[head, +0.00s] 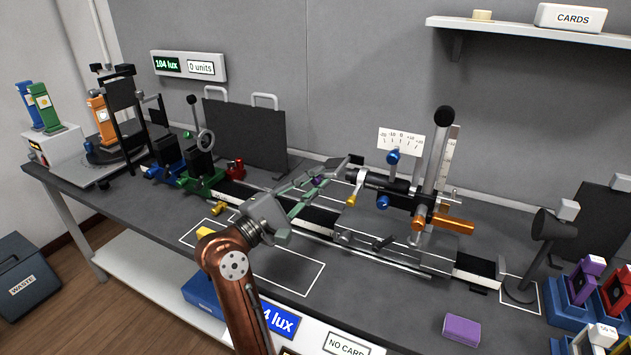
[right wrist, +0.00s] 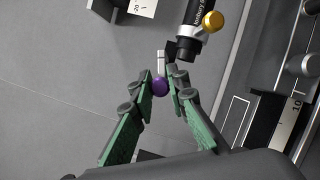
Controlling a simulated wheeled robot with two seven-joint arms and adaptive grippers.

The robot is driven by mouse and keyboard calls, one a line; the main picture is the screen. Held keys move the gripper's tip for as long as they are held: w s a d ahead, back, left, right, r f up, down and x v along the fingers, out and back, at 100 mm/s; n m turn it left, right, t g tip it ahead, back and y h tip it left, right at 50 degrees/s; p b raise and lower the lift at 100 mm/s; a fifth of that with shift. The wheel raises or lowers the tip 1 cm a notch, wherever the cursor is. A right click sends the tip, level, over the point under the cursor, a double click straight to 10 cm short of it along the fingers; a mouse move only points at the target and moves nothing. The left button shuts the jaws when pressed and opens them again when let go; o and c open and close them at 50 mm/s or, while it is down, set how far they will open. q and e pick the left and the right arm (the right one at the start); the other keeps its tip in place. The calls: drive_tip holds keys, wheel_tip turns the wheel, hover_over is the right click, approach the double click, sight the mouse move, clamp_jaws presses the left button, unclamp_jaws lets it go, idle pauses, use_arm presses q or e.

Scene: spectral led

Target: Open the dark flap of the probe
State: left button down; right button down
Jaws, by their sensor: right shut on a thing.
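The probe (head: 375,184) is a black cylinder mounted on a post above the rail, with a gold knob near its left end. In the right wrist view the probe (right wrist: 192,38) is at the top. A dark flap (right wrist: 170,48) sits at its near end, with a pale stem leading to a purple knob (right wrist: 160,88). My right gripper (head: 320,179) comes from the lower left with green fingers. In the right wrist view its fingertips (right wrist: 161,84) are shut around the purple knob. How far the flap stands from the probe's end is hard to tell. My left gripper is out of view.
The rail (head: 310,214) runs along the bench under the probe. A black upright panel (head: 245,133) stands behind my right gripper. A blue knob (head: 383,202) and an orange handle (head: 453,224) stick out by the probe. A black lamp-like stand (head: 548,225) is at right.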

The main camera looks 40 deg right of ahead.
drive_tip(key=c, duration=2.2)
unclamp_jaws()
drive_tip(key=shift+a+r, duration=0.1)
drive_tip(key=shift+r, duration=0.15)
drive_tip(key=shift+o, duration=0.4)
drive_tip(key=shift+f, duration=0.1)
drive_tip(key=a+f, duration=0.2)
drive_tip(key=a, duration=0.9)
drive_tip(key=shift+s+a+f, duration=0.2)
drive_tip(key=shift+s+a, duration=0.05)
drive_tip(key=shift+a, duration=0.15)
